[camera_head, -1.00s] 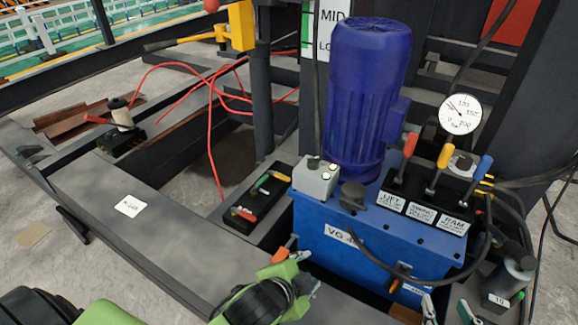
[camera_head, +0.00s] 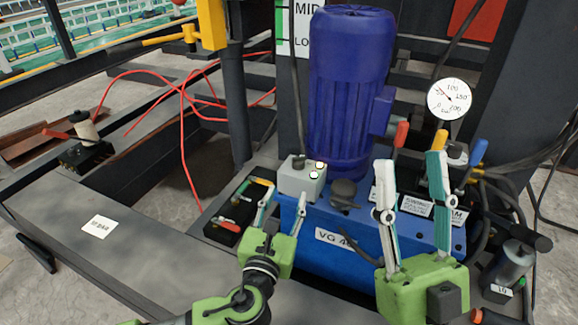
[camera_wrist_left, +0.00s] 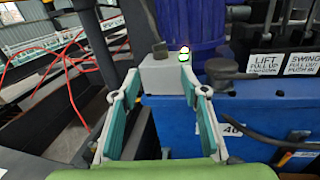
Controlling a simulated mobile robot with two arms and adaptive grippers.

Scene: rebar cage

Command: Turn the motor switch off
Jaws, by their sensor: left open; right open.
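The motor switch box (camera_head: 296,178) is a small grey box on the blue power unit (camera_head: 335,256), in front of the blue motor (camera_head: 350,95). It has a dark knob and two lit lamps. In the left wrist view the switch box (camera_wrist_left: 163,76) sits centred beyond the fingertips, with a green lamp and a reddish-yellow lamp lit. My left gripper (camera_head: 285,205) is open and empty, its fingers pointing at the box; whether they touch it is unclear. My right gripper (camera_head: 412,172) is open and empty in front of the labelled lever valves.
Red, yellow and blue levers (camera_head: 479,150) and a pressure gauge (camera_head: 449,99) stand at the right, partly hidden by my right gripper. A black block with coloured levers (camera_head: 238,208) lies left of the box. Red hoses (camera_head: 182,115) run behind. A black cable hangs near the motor.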

